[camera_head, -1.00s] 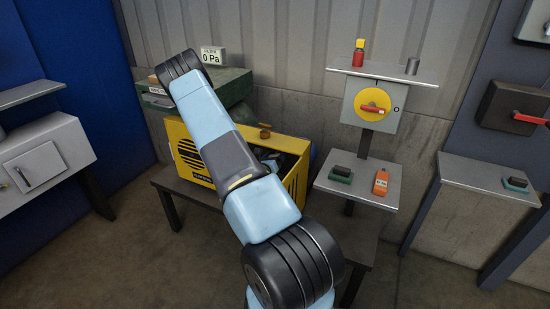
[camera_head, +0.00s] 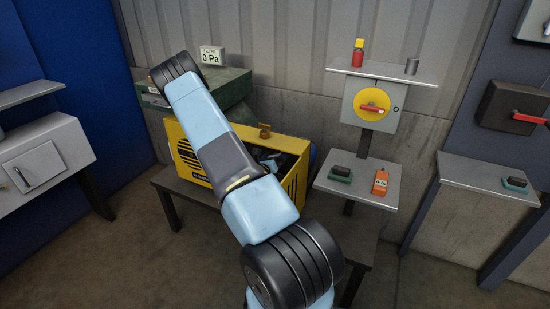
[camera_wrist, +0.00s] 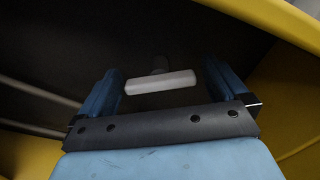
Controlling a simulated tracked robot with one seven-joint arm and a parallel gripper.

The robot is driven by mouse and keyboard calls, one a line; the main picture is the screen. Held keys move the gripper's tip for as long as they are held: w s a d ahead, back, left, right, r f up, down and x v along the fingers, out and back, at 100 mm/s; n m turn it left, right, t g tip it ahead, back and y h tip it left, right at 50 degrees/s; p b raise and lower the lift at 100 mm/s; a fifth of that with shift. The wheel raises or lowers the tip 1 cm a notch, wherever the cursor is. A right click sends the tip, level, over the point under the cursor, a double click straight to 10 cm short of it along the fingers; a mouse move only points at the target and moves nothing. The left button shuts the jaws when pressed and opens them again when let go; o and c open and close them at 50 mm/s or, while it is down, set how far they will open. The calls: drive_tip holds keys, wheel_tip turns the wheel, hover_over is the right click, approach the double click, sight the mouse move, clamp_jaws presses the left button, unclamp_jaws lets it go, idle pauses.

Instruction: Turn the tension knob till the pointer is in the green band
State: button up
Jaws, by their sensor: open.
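A pale bar-shaped handle (camera_wrist: 160,82) with a short stem behind it shows in the wrist view, inside a dark space with yellow walls; it looks like the tension knob. My gripper (camera_wrist: 162,88) is open, with one blue finger to each side of the bar. A gap shows at both ends of the bar, so the fingers do not appear to touch it. I see no pointer and no green band in either view.
The yellow housing's walls stand close around the gripper. The housing sits on a dark bench (camera_head: 180,187). To the right are a red-and-yellow switch box (camera_head: 372,103) and a small shelf (camera_head: 350,190).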

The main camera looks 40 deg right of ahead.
drive_tip(key=v, duration=1.3)
drive_tip(key=shift+s+a, duration=0.2)
drive_tip(key=shift+a, duration=0.1)
drive_tip(key=s+a+r+m+g+y, duration=0.2)
drive_tip(key=s+r+m+g, duration=0.25)
drive_tip(key=r+m, duration=0.5)
drive_tip(key=s+a+r+m+g+y, duration=0.1)
drive_tip(key=s+a+r+m+g, duration=0.25)
drive_tip(key=r+m+g, duration=0.55)
drive_tip(key=s+a+r+m+t+y, duration=0.4)
drive_tip(key=s+a+r+t+y, duration=0.2)
drive_tip(key=a+r, duration=0.4)
drive_tip(key=s+a+r+m+t+y, duration=0.5)
drive_tip(key=s+a+r+t+y, duration=0.1)
drive_tip(key=a+r, duration=0.5)
drive_tip(key=shift+s+a+r+y, duration=0.2)
drive_tip(key=shift+s+a+y, duration=0.05)
drive_tip(key=shift+a+y, duration=0.55)
